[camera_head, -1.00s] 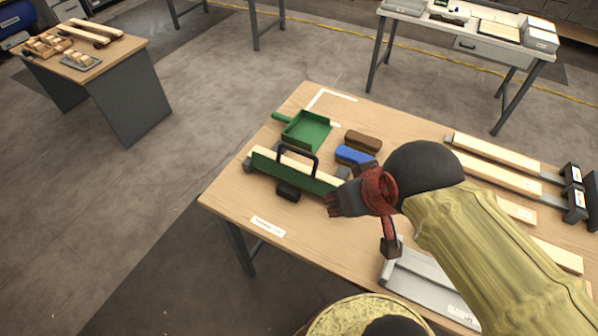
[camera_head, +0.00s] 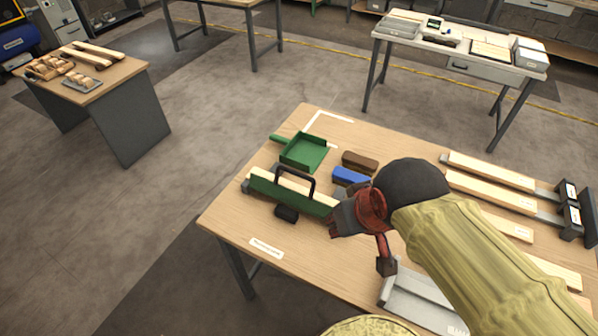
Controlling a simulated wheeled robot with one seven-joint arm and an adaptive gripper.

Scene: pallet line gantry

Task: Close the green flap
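The green flap (camera_head: 285,192) is a long green panel along a pale wooden strip on the workbench, with a black arched handle (camera_head: 296,169) standing over it. A small black block (camera_head: 286,213) sits at its front side. My gripper (camera_head: 334,230) is at the right end of the green panel and covers that end. I cannot tell whether it touches the panel. Its fingers are small and partly hidden by the wrist, so their opening is unclear.
A green dustpan (camera_head: 304,151), a brown brush (camera_head: 360,161) and a blue block (camera_head: 350,176) lie behind the flap. Pale boards (camera_head: 490,170) lie at the right. A grey tray (camera_head: 425,300) is at the front. The front-left of the workbench (camera_head: 235,222) is mostly clear.

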